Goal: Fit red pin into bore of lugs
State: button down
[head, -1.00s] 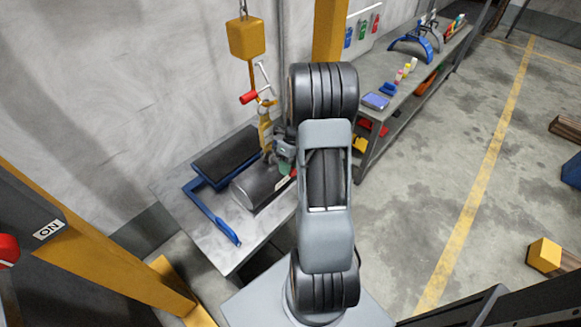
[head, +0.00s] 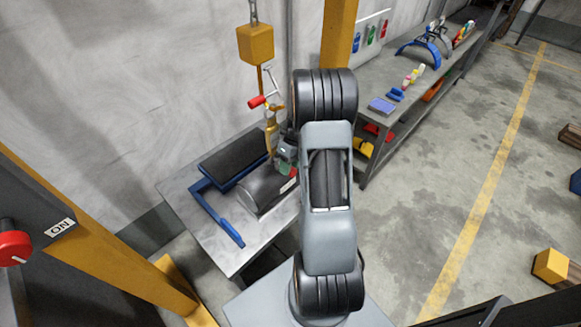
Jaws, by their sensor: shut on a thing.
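My gripper (head: 287,158), partly hidden behind my own arm, is low at the right end of a dark grey barrel (head: 262,190) on the bench. A small red piece (head: 293,172) shows right at the gripper; it looks like the red pin, held in the shut jaws, but most of it is hidden. The lugs and their bore cannot be made out. A yellow hoist block (head: 254,45) hangs over the barrel.
A blue frame (head: 217,213) and a black pad (head: 230,158) lie by the barrel on the grey bench (head: 205,228). Yellow posts (head: 95,240) stand at left and behind. A long shelf bench (head: 372,145) with small items runs at right. The floor on the right is mostly open.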

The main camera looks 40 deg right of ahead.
jog(key=shift+w+a+p, duration=0.15)
jog(key=shift+w+p, duration=0.15)
jog(key=shift+w, duration=0.65)
jog(key=shift+w+r, duration=0.2)
jog(key=shift+w, duration=0.15)
jog(key=shift+s+p, duration=0.3)
jog(key=shift+s, duration=0.05)
jog(key=c, duration=1.9)
grip_release()
jog(key=shift+s+f, duration=0.1)
jog(key=shift+s, duration=0.4)
jog(key=shift+s+d+f+p, duration=0.15)
jog(key=shift+s+p, duration=0.1)
jog(key=shift+s, duration=0.5)
jog(key=shift+s+d+r+p, duration=0.1)
jog(key=shift+s+d+p, duration=0.15)
jog(key=shift+s, duration=0.5)
jog(key=shift+s+d+f+p, duration=0.1)
jog(key=shift+s+p, duration=0.15)
jog(key=shift+s, duration=0.5)
grip_shut()
jog(key=shift+p, duration=0.8)
jog(key=shift+w+a+p, duration=0.2)
jog(key=shift+w+a, duration=0.05)
jog(key=shift+w, duration=0.95)
jog(key=shift+w+a+p, duration=0.2)
jog(key=shift+w, duration=1)
